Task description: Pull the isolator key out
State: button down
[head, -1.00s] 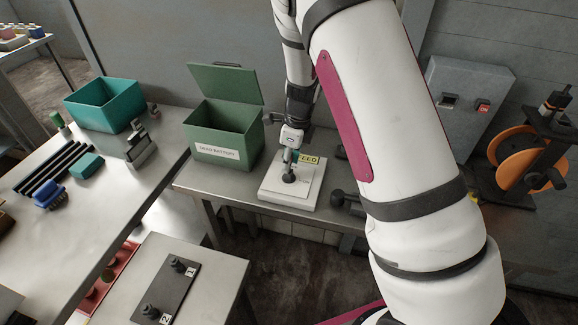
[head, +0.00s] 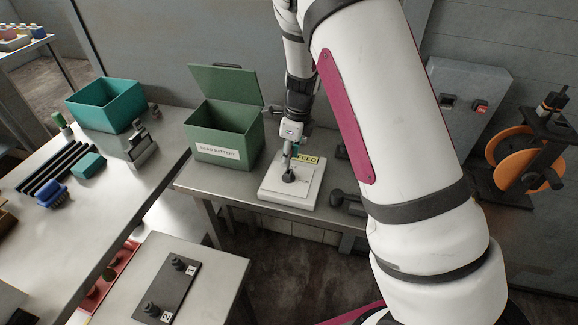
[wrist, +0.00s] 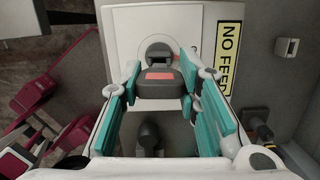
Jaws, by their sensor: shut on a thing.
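The isolator key (wrist: 160,84) is a dark block with a red stripe in the wrist view. It sits between the teal finger pads of my gripper (wrist: 161,88), which is shut on it. A grey ring-shaped collar (wrist: 157,45) on the pale isolator plate (wrist: 125,20) shows just beyond the key. I cannot tell how far the key sits in it. In the head view my gripper (head: 291,158) points down at the white isolator box (head: 275,188), over a dark round part (head: 289,175). The yellow NO FEED label (wrist: 227,48) is beside the collar.
The open green dead-battery box (head: 215,155) stands left of the isolator on the bench. A dark handled object (head: 346,199) lies to its right. A grey wall box (head: 465,100) and orange reel (head: 520,160) are further right. A side bench (head: 150,200) is at left.

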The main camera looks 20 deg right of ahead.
jog(key=shift+r+p, duration=0.4)
jog(key=shift+r, duration=1.5)
